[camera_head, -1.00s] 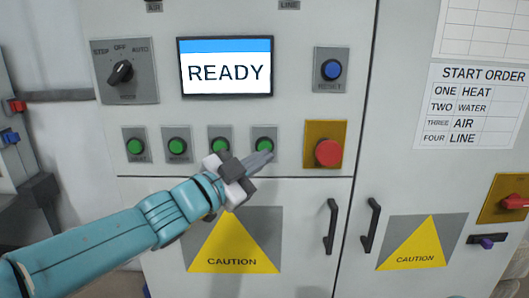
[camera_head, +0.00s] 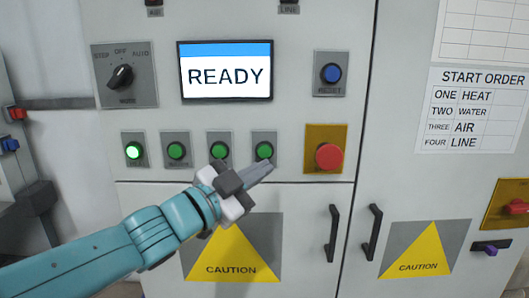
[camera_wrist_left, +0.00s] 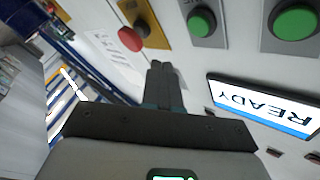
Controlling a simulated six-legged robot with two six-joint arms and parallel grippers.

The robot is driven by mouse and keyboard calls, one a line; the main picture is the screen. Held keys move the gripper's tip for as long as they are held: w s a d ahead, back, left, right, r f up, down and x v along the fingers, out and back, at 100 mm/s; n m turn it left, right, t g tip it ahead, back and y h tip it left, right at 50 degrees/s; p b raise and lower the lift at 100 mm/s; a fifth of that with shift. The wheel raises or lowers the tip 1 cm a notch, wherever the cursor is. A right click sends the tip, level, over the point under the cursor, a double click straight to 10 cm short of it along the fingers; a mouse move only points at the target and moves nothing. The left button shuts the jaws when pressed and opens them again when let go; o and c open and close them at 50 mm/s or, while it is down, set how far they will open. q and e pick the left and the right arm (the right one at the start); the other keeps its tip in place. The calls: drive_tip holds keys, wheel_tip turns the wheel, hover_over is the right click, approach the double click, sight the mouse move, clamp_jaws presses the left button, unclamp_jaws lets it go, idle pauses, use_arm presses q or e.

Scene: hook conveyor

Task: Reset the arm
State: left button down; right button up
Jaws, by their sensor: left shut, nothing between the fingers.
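My left arm comes in from the lower left of the head view. Its left gripper (camera_head: 266,168) is shut and empty, just below the rightmost green button (camera_head: 264,150). In the wrist view the closed fingers (camera_wrist_left: 161,70) point at the panel, apart from the red button (camera_wrist_left: 130,39) and a green button (camera_wrist_left: 201,22). The leftmost green button (camera_head: 134,151) is lit bright. The other green buttons are darker. The screen (camera_head: 227,70) reads READY. My right gripper is not in view.
A red mushroom button (camera_head: 329,155) sits on a yellow plate right of the gripper. A blue reset button (camera_head: 331,73) and a mode dial (camera_head: 121,76) are above. Door handles (camera_head: 333,233) stick out lower down. A start order sheet (camera_head: 473,109) is on the right.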

use_arm(q)
drive_tip(key=w+a+f+n+g+y, duration=0.1)
drive_tip(key=w+a+f+n+y, duration=0.15)
drive_tip(key=f, duration=1.05)
drive_tip(key=w+a+f+n+g+y, duration=0.1)
drive_tip(key=w+a+f+n+y, duration=0.2)
drive_tip(key=f, duration=1)
drive_tip(key=s+a+f+n+g, duration=0.2)
drive_tip(key=s+f+n, duration=0.15)
drive_tip(key=f, duration=0.95)
drive_tip(key=s+a+f+n+g+y, duration=0.1)
drive_tip(key=s+f+n+g, duration=0.15)
drive_tip(key=s+f, duration=0.45)
drive_tip(key=s+a+f+n+g+y, duration=0.25)
drive_tip(key=s+f, duration=0.25)
drive_tip(key=f, duration=0.5)
drive_tip(key=s+f+n+g, duration=0.2)
drive_tip(key=s, duration=0.7)
drive_tip(key=s+f+n+g, duration=0.2)
drive_tip(key=s+f, duration=0.1)
drive_tip(key=s, duration=0.5)
drive_tip(key=shift+s+f+y, duration=0.25)
drive_tip(key=shift+s+y, duration=0.15)
